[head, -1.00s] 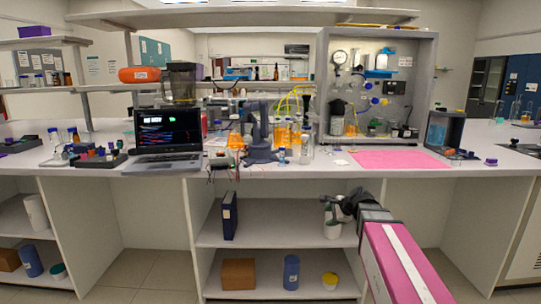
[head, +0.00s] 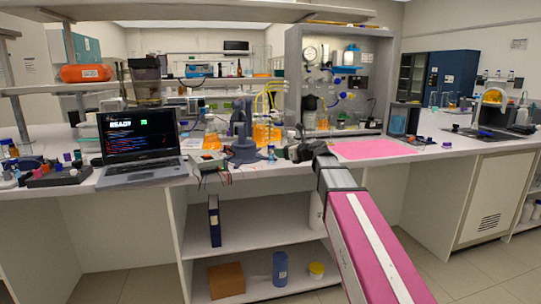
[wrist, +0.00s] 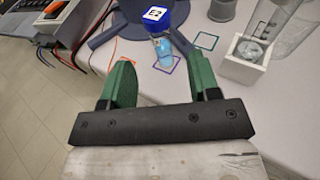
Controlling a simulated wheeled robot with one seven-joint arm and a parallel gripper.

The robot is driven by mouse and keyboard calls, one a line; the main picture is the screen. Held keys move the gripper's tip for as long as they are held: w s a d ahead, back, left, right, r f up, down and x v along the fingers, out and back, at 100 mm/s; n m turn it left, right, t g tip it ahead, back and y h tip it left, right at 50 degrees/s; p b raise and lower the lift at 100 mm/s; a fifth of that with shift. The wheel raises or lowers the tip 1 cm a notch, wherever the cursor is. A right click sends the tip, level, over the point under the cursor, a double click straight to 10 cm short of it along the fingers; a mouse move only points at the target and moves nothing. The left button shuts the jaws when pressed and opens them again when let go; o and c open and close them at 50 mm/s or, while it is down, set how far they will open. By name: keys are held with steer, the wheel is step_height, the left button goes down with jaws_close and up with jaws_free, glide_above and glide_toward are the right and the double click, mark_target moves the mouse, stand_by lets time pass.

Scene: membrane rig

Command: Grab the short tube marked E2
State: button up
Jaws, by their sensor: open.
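The short tube marked E2 (wrist: 163,52) stands on the bench in the wrist view, with light blue contents and a blue cap (wrist: 155,14) that bears the E2 label. It stands within a purple square outline on the bench. In the head view a small blue-capped tube (head: 271,153) stands at the bench's front edge. My gripper (wrist: 158,62) is open, its green fingers apart and empty, with the tube beyond and between the fingertips. In the head view my gripper (head: 296,152) is just right of that tube.
A dark blue stand base (wrist: 110,30) is close behind and left of the tube. A white block (wrist: 245,62) and a clear vessel (wrist: 298,30) stand to its right. A laptop (head: 140,145) and a pink mat (head: 372,150) lie on the bench.

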mark_target(273, 152)
steer(key=x, duration=0.7)
steer(key=shift+w+a+f, duration=0.25)
steer(key=shift+f, duration=0.15)
steer(key=c, duration=1)
